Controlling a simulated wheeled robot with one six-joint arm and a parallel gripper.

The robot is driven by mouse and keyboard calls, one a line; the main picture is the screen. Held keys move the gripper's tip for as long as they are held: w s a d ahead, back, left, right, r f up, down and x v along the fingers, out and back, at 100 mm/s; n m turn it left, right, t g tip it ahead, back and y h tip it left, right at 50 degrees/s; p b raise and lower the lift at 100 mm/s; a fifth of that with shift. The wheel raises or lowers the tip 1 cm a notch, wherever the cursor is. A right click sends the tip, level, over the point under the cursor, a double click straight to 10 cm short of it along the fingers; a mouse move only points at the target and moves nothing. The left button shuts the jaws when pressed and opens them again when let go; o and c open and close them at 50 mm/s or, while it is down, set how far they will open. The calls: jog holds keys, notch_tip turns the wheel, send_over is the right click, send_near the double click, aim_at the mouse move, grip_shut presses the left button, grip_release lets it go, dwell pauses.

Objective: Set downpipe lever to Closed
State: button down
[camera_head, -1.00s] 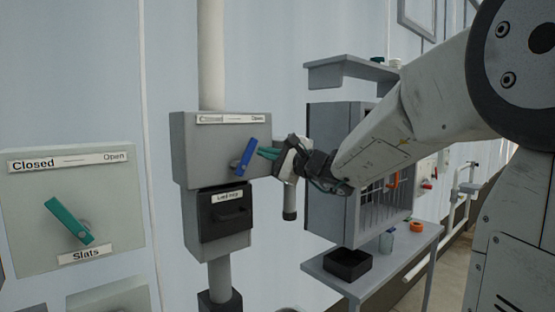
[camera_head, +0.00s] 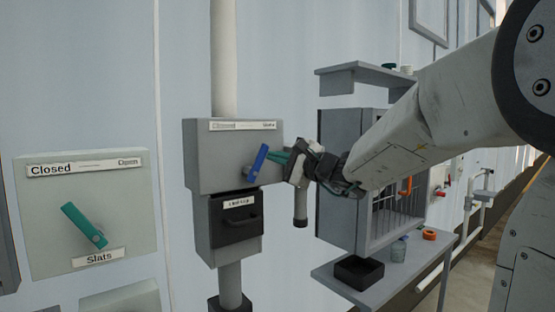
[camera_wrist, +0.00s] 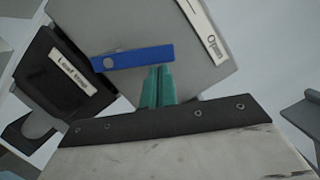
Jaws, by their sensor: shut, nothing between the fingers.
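The downpipe lever (camera_head: 258,161) is a blue bar on the front of a grey box (camera_head: 205,160) on the downpipe (camera_head: 224,60). The bar is tilted, its upper end leaning right toward the "Open" end of the label (camera_head: 243,126); "Closed" is at the label's left. It also shows in the wrist view (camera_wrist: 140,56), with its round pivot near one end. My gripper (camera_head: 276,158) has its teal fingers together and empty, just right of the bar. In the wrist view the fingertips (camera_wrist: 158,70) are at the bar's edge; I cannot tell if they touch.
Below the box is a black leaf-trap drawer (camera_head: 235,216) with a handle. At left is a Slats panel (camera_head: 50,230) with a teal lever (camera_head: 83,224). Right of my gripper stand a grey barred cabinet (camera_head: 335,180) and a shelf (camera_head: 410,275) holding a black tray (camera_head: 358,270).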

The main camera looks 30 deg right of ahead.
aim_at(264, 148)
jog(key=shift+r, duration=0.1)
jog(key=n, duration=0.1)
jog(key=a+r+n, duration=0.1)
jog(key=shift+s+n+g, duration=0.1)
jog(key=shift+n+g, duration=0.2)
jog(key=shift+n, duration=0.1)
jog(key=a+n, duration=0.1)
jog(key=a+r+n, duration=0.1)
jog(key=n, duration=0.1)
jog(key=a+n+g, duration=0.1)
jog(key=n, duration=0.1)
jog(key=shift+s+r+h, duration=0.15)
jog(key=shift+s+h, duration=0.1)
jog(key=shift+h, duration=0.05)
jog(key=shift+s+a+n+g+h, duration=0.1)
jog(key=shift+a+n+g+h, duration=0.1)
jog(key=shift+a+n, duration=0.45)
jog(key=shift+s+a+n+g+h, duration=0.1)
jog(key=shift+a+n+h, duration=0.1)
jog(key=shift+n, duration=0.75)
